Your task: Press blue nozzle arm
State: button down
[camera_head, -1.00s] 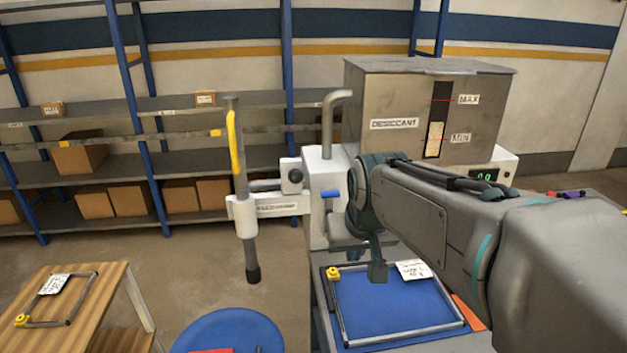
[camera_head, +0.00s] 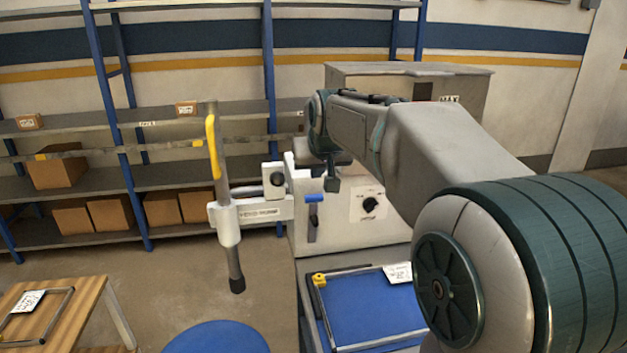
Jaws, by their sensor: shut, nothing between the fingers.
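The vertical washer (camera_head: 365,215) stands at centre, partly hidden by my arm. A small lever with a blue cap (camera_head: 314,198) sits on its front left and hangs down; it looks like the blue nozzle arm. My gripper (camera_head: 332,186) is shut and empty, pointing down just right of the blue cap and slightly above it. I cannot tell whether they touch or how far apart they are in depth. A vertical nozzle tube (camera_head: 220,190) with a yellow handle is held by a white bracket to the left.
A black knob (camera_head: 370,204) is on the washer front. A blue tray with a metal frame (camera_head: 362,302) lies below. A blue round top (camera_head: 218,338) and a wooden table (camera_head: 75,325) stand at front left. Shelves with boxes (camera_head: 150,178) line the back.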

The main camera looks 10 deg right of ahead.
jog(key=x, duration=0.9)
jog(key=shift+w+f, duration=0.1)
jog(key=shift+f, duration=0.1)
jog(key=shift+f, duration=0.1)
